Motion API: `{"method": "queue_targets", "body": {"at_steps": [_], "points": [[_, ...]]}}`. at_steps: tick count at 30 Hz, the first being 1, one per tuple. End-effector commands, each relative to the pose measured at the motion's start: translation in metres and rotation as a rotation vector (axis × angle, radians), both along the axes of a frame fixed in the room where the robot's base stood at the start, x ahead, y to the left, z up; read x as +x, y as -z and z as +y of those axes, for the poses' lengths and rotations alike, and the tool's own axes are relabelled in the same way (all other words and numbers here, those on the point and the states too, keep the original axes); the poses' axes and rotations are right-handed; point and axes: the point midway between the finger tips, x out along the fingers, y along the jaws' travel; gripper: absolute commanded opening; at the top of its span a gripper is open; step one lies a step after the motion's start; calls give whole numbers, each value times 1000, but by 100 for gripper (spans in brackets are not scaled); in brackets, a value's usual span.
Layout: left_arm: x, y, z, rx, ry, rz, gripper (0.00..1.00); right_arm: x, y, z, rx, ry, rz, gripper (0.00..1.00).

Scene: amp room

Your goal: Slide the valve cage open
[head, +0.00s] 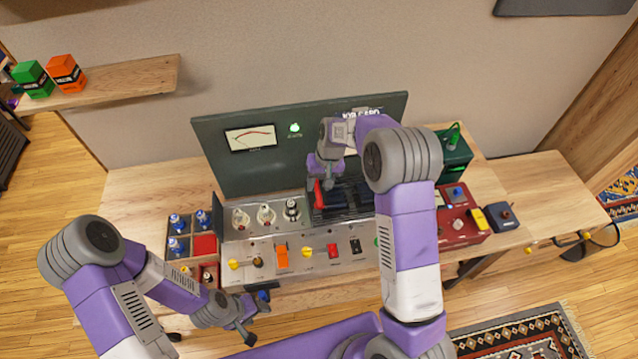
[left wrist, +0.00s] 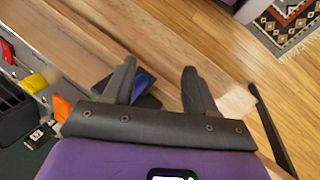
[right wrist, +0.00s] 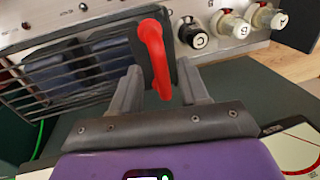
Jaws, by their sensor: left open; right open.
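The valve cage (head: 350,212) is a dark barred cover on the amp's top, right of the white knobs. In the right wrist view its bars (right wrist: 60,98) run across dark blue blocks. Its red handle (head: 319,194) stands at the cage's left end. My right gripper (head: 326,182) is at the handle, open. In the right wrist view the red handle (right wrist: 155,55) rises between the two spread fingers (right wrist: 160,88); contact cannot be told. My left gripper (head: 258,322) is open and empty in front of the amp, near the bench's front edge; it also shows in the left wrist view (left wrist: 158,88).
The amp panel (head: 300,255) carries several knobs and switches. A compartment tray (head: 168,250) with blue-topped valves stands left. A red box (head: 462,228) and a dark pedal (head: 500,216) stand right. A green panel (head: 225,165) rises behind. Bare bench lies at far left.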

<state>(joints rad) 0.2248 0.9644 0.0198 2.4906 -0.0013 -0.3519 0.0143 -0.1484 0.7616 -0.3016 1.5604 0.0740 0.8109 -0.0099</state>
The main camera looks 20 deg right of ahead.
Motion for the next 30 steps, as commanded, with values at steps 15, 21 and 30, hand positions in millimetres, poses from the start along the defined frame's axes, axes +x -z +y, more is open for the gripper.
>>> {"method": "queue_targets", "body": {"at_steps": [15,21,30], "points": [[0,-1,0,0,0,0,57,-1,-68,-13,0,-1,-2,44],[0,-1,0,0,0,0,57,-1,-69,-13,0,-1,-1,44],[0,-1,0,0,0,0,57,-1,-68,-13,0,-1,-1,44]]}}
